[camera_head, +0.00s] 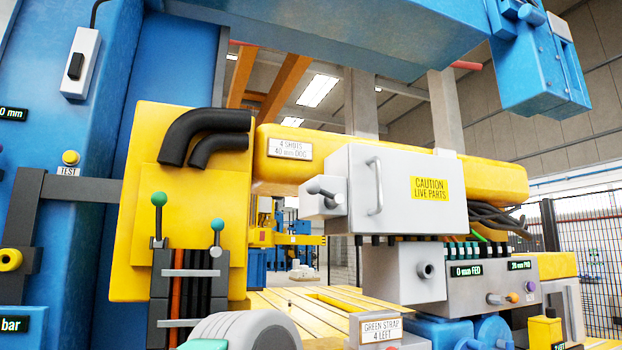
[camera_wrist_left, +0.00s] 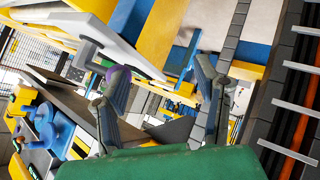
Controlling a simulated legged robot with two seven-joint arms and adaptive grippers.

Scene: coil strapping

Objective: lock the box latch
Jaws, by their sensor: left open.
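The grey-white box (camera_head: 398,190) with a curved handle and a yellow caution label hangs on the yellow beam in the head view. Its door looks closed. The latch (camera_head: 325,196), a small grey block with a rod-like lever, sits on the box's left side; the lever points up and left. I cannot tell from here whether it is locked. My left gripper (camera_wrist_left: 160,70) shows in the left wrist view, its two grey fingers spread wide with nothing held between them. Its fingers do not show in the head view. My right gripper is not in view.
A yellow panel (camera_head: 150,205) with black hoses and green-knobbed levers (camera_head: 159,199) stands left of the box. A grey control unit (camera_head: 490,283) with knobs sits below right. A blue machine frame (camera_head: 330,28) spans above.

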